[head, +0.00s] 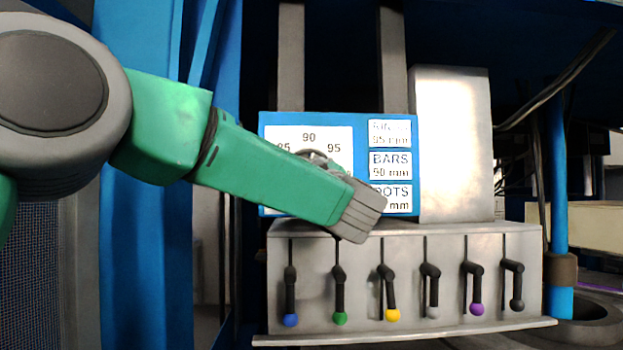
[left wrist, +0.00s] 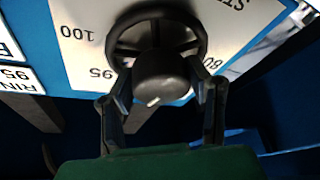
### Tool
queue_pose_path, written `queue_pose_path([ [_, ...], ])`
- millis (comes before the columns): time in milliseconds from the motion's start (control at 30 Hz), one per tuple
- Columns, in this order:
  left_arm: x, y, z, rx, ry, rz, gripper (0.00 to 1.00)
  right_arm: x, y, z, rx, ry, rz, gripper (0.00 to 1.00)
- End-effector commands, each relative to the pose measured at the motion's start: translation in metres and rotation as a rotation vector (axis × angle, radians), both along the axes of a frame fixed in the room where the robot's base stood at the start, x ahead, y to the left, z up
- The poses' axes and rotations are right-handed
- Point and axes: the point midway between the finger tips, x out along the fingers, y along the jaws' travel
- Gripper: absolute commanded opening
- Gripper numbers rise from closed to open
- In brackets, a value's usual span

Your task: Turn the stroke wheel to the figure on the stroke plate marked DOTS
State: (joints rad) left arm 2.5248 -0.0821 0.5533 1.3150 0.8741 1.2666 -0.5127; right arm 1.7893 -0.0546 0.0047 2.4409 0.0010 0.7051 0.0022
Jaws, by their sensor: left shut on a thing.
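The stroke wheel (left wrist: 158,35) is a dark spoked ring with a thick black hub (left wrist: 165,78). A short white mark shows on the hub. My left gripper (left wrist: 164,84) is shut on the hub, one finger on each side. In the head view my left forearm covers most of the wheel; only its upper rim (head: 318,155) shows. The white dial plate (head: 280,137) shows 85, 90 and 95 there; the left wrist view shows 100, 95 and 80 upside down. The DOTS plate (head: 400,198) is partly hidden by my arm, its figure not fully readable.
The BARS plate (head: 390,165) reads 90 mm; the plate above (head: 390,133) reads 95 mm. Below, a grey panel (head: 450,246) carries several levers with coloured knobs, close under my arm. A metal box (head: 452,145) stands right of the blue board.

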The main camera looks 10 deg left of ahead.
Motion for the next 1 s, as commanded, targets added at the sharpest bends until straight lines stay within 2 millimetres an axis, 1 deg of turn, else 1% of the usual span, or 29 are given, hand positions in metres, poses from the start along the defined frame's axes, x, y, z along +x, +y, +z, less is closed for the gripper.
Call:
queue_pose_path([
  [33, 0.0011, -0.0025, -0.0065, -0.044, -0.002, -0.004, 0.15, 0.0001, 0.0, -0.0012, 0.0, 0.0, 0.0, 0.37],
  [600, 0.0015, -0.0029, -0.0061, -0.557, -0.166, -0.001, 0.15, 0.0001, 0.0, -0.0031, 0.0, 0.0, 0.0, 0.37],
  [800, 0.0017, -0.0029, -0.0063, -0.714, -0.216, 0.0, 0.15, 0.0001, 0.0, -0.0035, 0.0, 0.0, 0.0, 0.37],
  [1000, 0.0015, -0.0032, -0.006, -0.833, -0.255, 0.001, 0.15, 0.0, 0.0, -0.004, 0.0, 0.0, 0.0, 0.37],
])
